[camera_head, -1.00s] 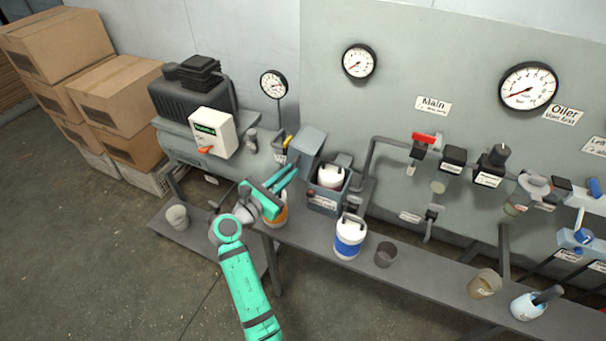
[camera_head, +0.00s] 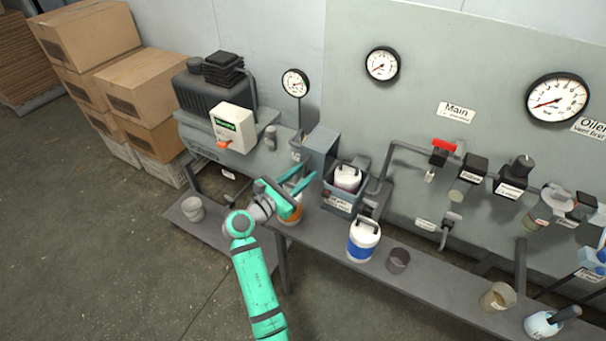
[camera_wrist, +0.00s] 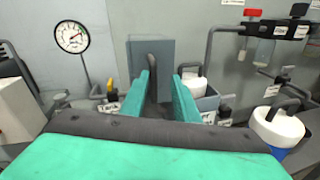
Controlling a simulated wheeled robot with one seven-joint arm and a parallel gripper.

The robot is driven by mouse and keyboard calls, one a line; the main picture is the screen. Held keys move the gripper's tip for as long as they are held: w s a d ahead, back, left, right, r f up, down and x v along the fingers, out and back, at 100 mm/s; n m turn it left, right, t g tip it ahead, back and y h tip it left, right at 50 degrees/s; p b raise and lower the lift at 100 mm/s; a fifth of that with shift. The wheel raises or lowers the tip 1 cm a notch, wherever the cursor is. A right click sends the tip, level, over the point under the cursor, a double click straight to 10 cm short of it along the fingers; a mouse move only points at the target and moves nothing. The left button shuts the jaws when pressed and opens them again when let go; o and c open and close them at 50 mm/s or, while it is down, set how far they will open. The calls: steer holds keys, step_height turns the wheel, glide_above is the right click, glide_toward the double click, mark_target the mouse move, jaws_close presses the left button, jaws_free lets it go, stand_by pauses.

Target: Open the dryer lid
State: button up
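The dryer (camera_head: 340,201) is a grey box on the bench, with a white-capped container showing inside it. Its grey lid (camera_head: 321,142) stands raised at the box's left side, and the lid panel (camera_wrist: 170,57) faces me in the wrist view. A dark handle (camera_wrist: 153,78) sticks out from the lid. My gripper (camera_head: 302,186) is just in front of and below the lid. In the wrist view, its two teal fingers (camera_wrist: 164,92) are apart, with the handle showing between them. I cannot tell whether either finger touches it.
A white jug with a blue band (camera_head: 363,240) and a dark cup (camera_head: 398,260) stand right of my gripper. An orange-banded container (camera_head: 290,214) is partly hidden behind it. A control box (camera_head: 233,128) is at left; pipes and valves (camera_head: 440,152) line the wall at right.

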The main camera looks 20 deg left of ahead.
steer(key=v, duration=1)
steer(key=shift+s, duration=0.35)
steer(key=shift+f, duration=0.1)
